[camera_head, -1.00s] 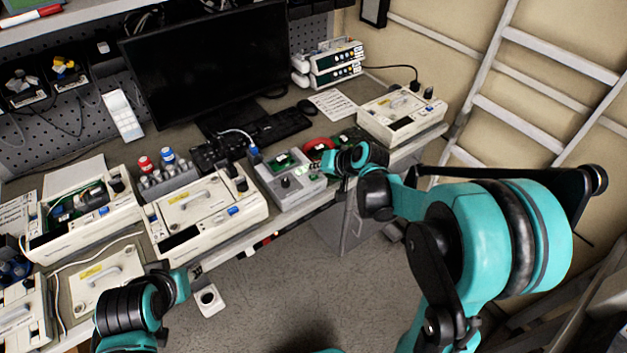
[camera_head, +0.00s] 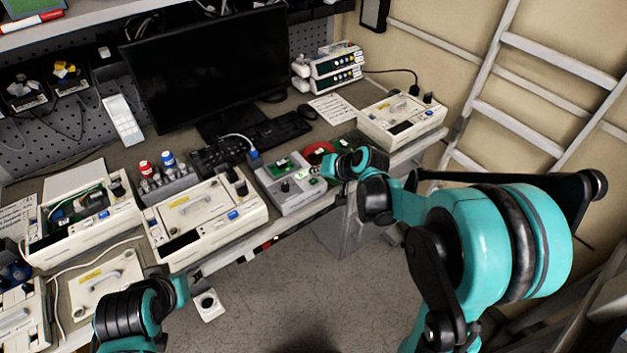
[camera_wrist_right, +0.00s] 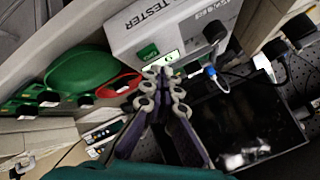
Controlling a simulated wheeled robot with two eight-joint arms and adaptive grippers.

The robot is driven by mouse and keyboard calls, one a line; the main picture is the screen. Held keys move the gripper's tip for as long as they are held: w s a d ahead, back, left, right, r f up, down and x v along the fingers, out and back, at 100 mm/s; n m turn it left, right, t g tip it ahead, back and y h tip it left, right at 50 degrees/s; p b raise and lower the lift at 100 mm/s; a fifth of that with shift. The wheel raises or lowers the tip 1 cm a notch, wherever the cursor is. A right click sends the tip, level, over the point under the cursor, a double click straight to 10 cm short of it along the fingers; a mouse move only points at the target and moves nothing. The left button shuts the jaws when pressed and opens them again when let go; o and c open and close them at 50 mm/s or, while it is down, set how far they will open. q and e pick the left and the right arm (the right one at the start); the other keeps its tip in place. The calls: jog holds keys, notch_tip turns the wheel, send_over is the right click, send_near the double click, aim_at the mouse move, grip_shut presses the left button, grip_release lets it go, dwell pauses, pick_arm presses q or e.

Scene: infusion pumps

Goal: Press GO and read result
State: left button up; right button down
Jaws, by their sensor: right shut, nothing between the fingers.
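The grey tester box (camera_head: 291,190) stands at the front edge of the bench, with a green board in its top and a blue plug at its back. In the right wrist view its "TESTER" lettering (camera_wrist_right: 142,14), a green patch (camera_wrist_right: 147,51) and a small lit panel (camera_wrist_right: 168,60) show. My right gripper (camera_head: 322,171) is at the tester's right end; its closed, empty fingertips (camera_wrist_right: 160,74) are right at the lit panel. I cannot tell whether they touch it. The GO label and any reading are not legible. My left gripper (camera_head: 190,278) is low at the left, its fingers unclear.
White infusion pumps (camera_head: 205,215) stand left of the tester, and another (camera_head: 402,118) stands at the right. Red and green dishes (camera_wrist_right: 82,66) lie close beside my right gripper. A monitor (camera_head: 205,70) and keyboard (camera_head: 280,130) are behind.

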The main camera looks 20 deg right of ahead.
aim_at(316, 182)
dwell(0.3)
jog(key=shift+f+b, duration=0.4)
jog(key=shift+f, duration=0.05)
jog(key=shift+f+b, duration=0.35)
jog(key=shift+f, duration=0.05)
dwell(0.5)
jog(key=shift+r, duration=0.15)
jog(key=shift+r+p, duration=0.7)
jog(key=shift+r, duration=0.05)
notch_tip(316, 182, up, 5)
jog(key=p, duration=0.4)
dwell(0.4)
